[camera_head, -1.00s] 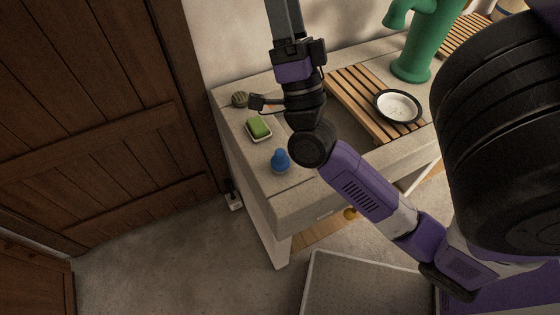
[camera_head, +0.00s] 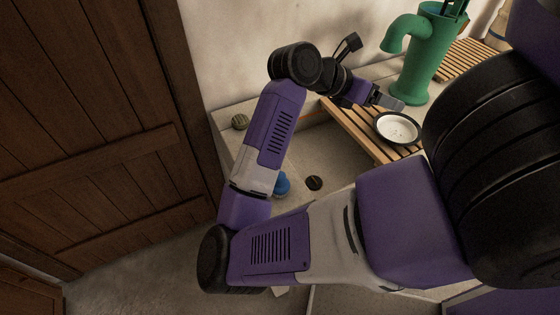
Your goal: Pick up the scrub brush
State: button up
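A small blue rounded object (camera_head: 282,184), which may be the scrub brush, is partly hidden behind my arm near the front of the stone sink counter. My gripper (camera_head: 388,100) is at the upper right, pointing right, just above and beside the white dish (camera_head: 397,128) and the wooden slats. It is well away from the blue object. I see nothing held in it, but its fingers are too small and edge-on to tell whether they are open.
A green pump (camera_head: 419,60) stands behind the dish, close to my gripper. A slatted wooden rack (camera_head: 358,125) lies across the sink, with a dark round drain (camera_head: 314,183) below.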

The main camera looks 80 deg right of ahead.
jog(key=w+a+f+m+t+y, duration=0.1)
jog(key=w+a+f+t+y, duration=0.4)
jog(key=w+f, duration=0.6)
jog(key=t+y, duration=0.2)
jog(key=t, duration=0.3)
send_over(280, 182)
jog(key=d, duration=0.2)
jog(key=shift+m, duration=0.3)
jog(key=f, duration=0.4)
jog(key=shift+w+a+f, duration=0.2)
jog(key=shift+w+f, duration=0.15)
jog(key=shift+f, duration=0.05)
jog(key=shift+s+f+p, duration=0.15)
jog(key=shift+f+p, duration=0.55)
jog(key=shift+f, duration=3.05)
jog(key=c, duration=1.6)
jog(key=shift+c, duration=0.2)
notch_tip(280, 182, up, 20)
jog(key=b, duration=0.2)
